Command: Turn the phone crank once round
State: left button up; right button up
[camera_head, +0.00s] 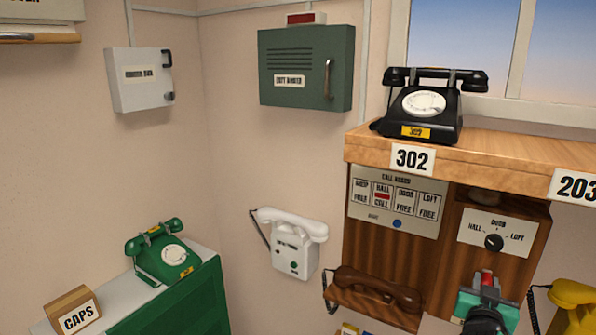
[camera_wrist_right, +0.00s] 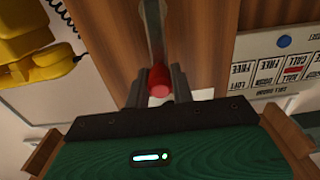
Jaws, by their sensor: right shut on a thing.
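The crank's red knob (camera_head: 487,277) sits below the selector panel on the wooden call box at the right in the head view. In the right wrist view, the red knob (camera_wrist_right: 160,88) lies between my right gripper's fingertips, with a metal crank arm (camera_wrist_right: 154,30) running away from it along the wood. My right gripper (camera_head: 487,283) is shut on this knob; its body hides most of the crank in the head view. It also shows in the right wrist view (camera_wrist_right: 160,80). My left gripper is not in view.
The wooden box carries a selector dial (camera_head: 494,242) and the call board (camera_head: 396,208). A brown handset (camera_head: 376,288) is left of my gripper, a yellow phone (camera_head: 574,296) right. A black phone (camera_head: 424,105) stands on the shelf (camera_head: 480,160) above.

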jog(key=o, duration=0.8)
jog(key=shift+s, duration=0.1)
jog(key=v, duration=0.7)
jog(key=shift+f, duration=0.15)
